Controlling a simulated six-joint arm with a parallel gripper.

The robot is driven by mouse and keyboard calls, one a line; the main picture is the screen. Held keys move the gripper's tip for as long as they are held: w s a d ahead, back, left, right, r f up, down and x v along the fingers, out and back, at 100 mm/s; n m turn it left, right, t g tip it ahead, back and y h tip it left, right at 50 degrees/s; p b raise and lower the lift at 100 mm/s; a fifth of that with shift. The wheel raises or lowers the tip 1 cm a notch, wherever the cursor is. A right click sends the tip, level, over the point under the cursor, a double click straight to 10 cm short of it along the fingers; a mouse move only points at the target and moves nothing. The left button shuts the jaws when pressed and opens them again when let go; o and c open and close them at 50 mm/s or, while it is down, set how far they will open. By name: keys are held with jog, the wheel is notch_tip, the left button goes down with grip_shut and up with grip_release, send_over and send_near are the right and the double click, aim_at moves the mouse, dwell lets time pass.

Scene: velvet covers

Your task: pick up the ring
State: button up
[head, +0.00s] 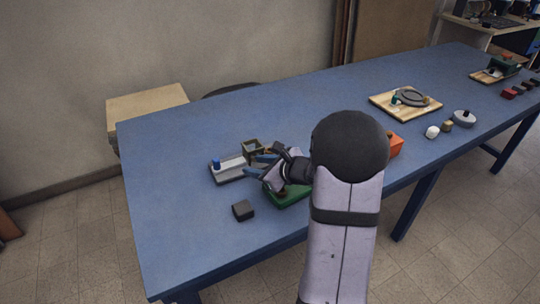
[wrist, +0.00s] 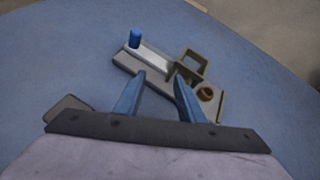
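My gripper (head: 260,164) is over the left part of the blue table, with its two blue fingers apart and nothing seen between the tips. In the wrist view the open fingers (wrist: 160,80) point at a grey fixture (wrist: 125,62) with a white strip and a blue peg (wrist: 134,38). A small brown ring-like round piece (wrist: 207,94) sits in an olive holder by the right fingertip. I cannot tell whether they touch. In the head view my arm hides this piece. A larger grey ring-shaped thing (head: 412,97) lies on a wooden board farther right.
An olive square open frame (head: 253,146) stands at the fixture's end. A dark block (head: 243,210) lies near the front edge. A green object (head: 290,197) is partly under my gripper, and an orange block (head: 396,146) is behind my arm.

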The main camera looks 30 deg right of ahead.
jog(key=d+m+h, duration=0.1)
jog(key=d+m, duration=0.1)
jog(key=d, duration=0.1)
jog(key=d+m+h, duration=0.1)
jog(key=d, duration=0.2)
jog(key=d+m+t+h, duration=0.1)
jog(key=d+m, duration=0.1)
jog(key=d, duration=0.1)
jog(key=shift+s+d+m, duration=0.1)
jog(key=shift+d+m, duration=0.2)
jog(key=shift+p+x, duration=0.4)
jog(key=shift+x, duration=3.25)
jog(key=shift+a, duration=0.15)
grip_shut()
